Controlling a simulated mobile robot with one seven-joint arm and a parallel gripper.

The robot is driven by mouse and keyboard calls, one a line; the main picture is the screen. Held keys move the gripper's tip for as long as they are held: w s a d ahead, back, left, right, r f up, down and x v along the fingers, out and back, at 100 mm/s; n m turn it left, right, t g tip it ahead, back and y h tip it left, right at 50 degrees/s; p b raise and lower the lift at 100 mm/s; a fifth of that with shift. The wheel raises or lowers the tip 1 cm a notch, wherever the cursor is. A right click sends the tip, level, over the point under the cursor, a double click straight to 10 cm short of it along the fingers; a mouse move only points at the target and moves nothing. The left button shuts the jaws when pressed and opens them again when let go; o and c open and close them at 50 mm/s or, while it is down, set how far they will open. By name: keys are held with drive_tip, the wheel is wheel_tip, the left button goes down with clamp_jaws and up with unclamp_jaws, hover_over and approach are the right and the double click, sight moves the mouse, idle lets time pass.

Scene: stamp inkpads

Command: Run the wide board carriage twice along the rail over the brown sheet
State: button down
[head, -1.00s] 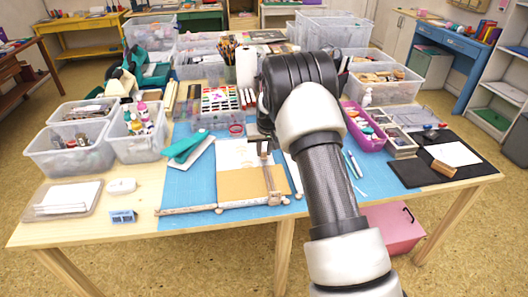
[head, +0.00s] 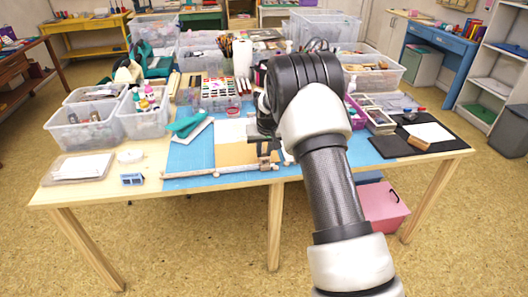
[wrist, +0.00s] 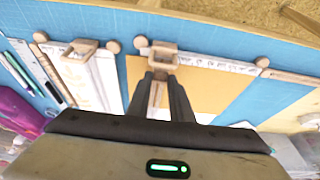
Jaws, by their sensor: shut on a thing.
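My gripper (wrist: 158,95) is shut on the handle of the pale wooden carriage (wrist: 163,54), a small frame with an opening. In the head view the carriage (head: 265,163) stands near the table's front edge, at the right side of the brown sheet (head: 235,154). The sheet also shows in the wrist view (wrist: 205,90). A pale rail (head: 225,174) with round knobs runs along the sheet's front edge. It also shows in the wrist view (wrist: 215,64). My arm hides much of the gripper in the head view.
A second wooden carriage (wrist: 80,48) sits on a white strip beside the held one. A blue mat (head: 190,158) lies under the sheet. A black mat (head: 415,140) lies to the right. Clear bins crowd the back.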

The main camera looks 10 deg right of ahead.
drive_tip(key=shift+s, duration=0.2)
drive_tip(key=c, duration=1.6)
unclamp_jaws()
drive_tip(key=shift+o, duration=0.2)
drive_tip(key=shift+r, duration=0.1)
drive_tip(key=p+v, duration=0.2)
drive_tip(key=v, duration=1.5)
drive_tip(key=shift+s, duration=0.1)
